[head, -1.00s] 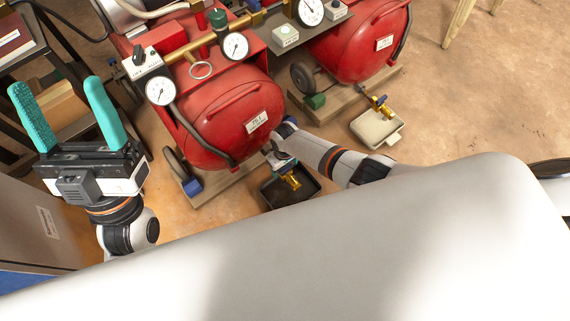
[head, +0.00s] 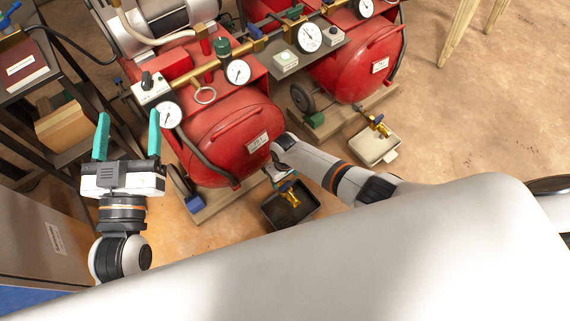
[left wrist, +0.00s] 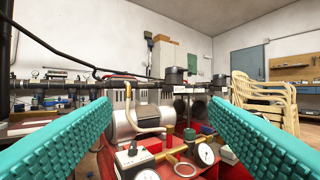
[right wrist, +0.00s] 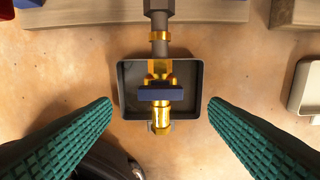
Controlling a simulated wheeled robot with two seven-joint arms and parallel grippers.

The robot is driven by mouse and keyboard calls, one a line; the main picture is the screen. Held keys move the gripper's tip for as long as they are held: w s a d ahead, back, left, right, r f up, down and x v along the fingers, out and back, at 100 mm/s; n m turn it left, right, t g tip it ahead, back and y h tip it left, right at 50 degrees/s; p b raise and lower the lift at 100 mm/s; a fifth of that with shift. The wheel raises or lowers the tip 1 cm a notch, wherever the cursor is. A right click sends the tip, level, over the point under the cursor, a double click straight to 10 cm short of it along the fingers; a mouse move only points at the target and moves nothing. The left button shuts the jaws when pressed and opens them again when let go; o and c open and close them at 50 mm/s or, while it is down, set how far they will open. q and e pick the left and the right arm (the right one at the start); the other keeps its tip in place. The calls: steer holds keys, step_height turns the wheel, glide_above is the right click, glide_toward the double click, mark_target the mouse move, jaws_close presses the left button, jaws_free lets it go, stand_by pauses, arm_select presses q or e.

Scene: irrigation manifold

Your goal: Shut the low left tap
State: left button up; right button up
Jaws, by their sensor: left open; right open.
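The low left tap (head: 290,190) is brass with a blue handle, above a dark tray (head: 272,212) in front of the left red tank. In the right wrist view the tap (right wrist: 160,112) is centred, and its blue handle (right wrist: 160,92) appears to lie across the brass body. My right gripper (right wrist: 160,104) is open, with one teal finger on each side of the tap and not visibly touching it. In the head view my right arm largely hides that gripper. My left gripper (head: 128,117) is open and empty, left of the tank, fingers pointing up the picture.
The left red tank (head: 235,135) stands close to my right arm. Another brass tap (head: 380,127) with a blue handle is over a pale tray (head: 373,146) to the right. Gauges and brass pipes top the tanks. A dark shelf (head: 60,90) stands left.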

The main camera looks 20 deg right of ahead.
mark_target(285, 185)
arm_select(q)
steer(key=s+a+f+g+y+p, duration=0.1)
steer(key=s+a+f+g, duration=0.1)
steer(key=f+g, duration=0.3)
steer(key=s+a+f+g+y+p, duration=0.1)
steer(key=s+f+g+y+p, duration=0.1)
steer(key=f+g, duration=0.3)
steer(key=shift+s+a+f+g+p, duration=0.35)
steer(key=shift+s+f, duration=0.5)
steer(key=shift+f, duration=1)
arm_select(e)
step_height(285, 185, up, 7)
steer(key=shift+f, duration=0.15)
